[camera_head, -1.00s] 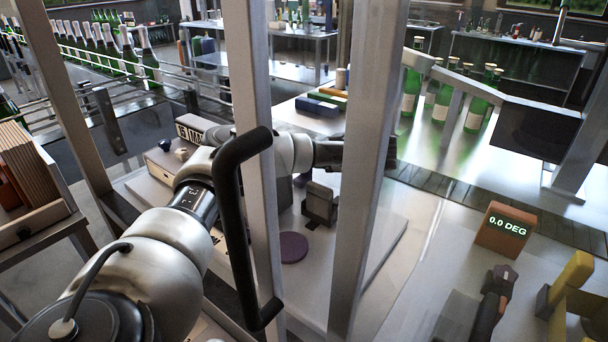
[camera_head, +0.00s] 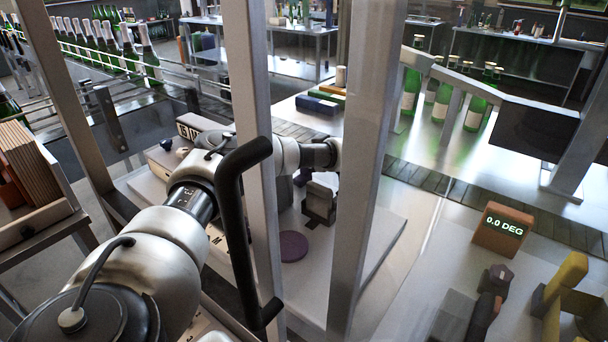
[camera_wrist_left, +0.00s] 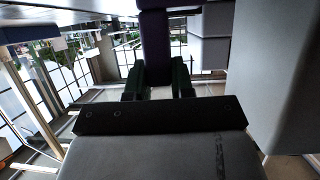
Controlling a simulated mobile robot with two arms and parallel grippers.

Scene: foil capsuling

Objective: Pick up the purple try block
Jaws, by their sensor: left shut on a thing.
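The purple try block (camera_wrist_left: 156,45) is a dark purple upright piece in the left wrist view. My left gripper (camera_wrist_left: 157,80) is shut on it, with one dark green finger on each side of its lower part. In the head view my left arm reaches in from the left, behind a metal post, and the post hides most of the gripper and block. My right gripper is not in view.
Metal posts (camera_head: 362,150) and a black handle (camera_head: 232,200) stand in front of the arm. A purple disc (camera_head: 292,246) and a grey fixture (camera_head: 319,203) are on the bench. A display reading 0.0 DEG (camera_head: 502,228) stands right. Green bottles (camera_head: 475,113) stand behind.

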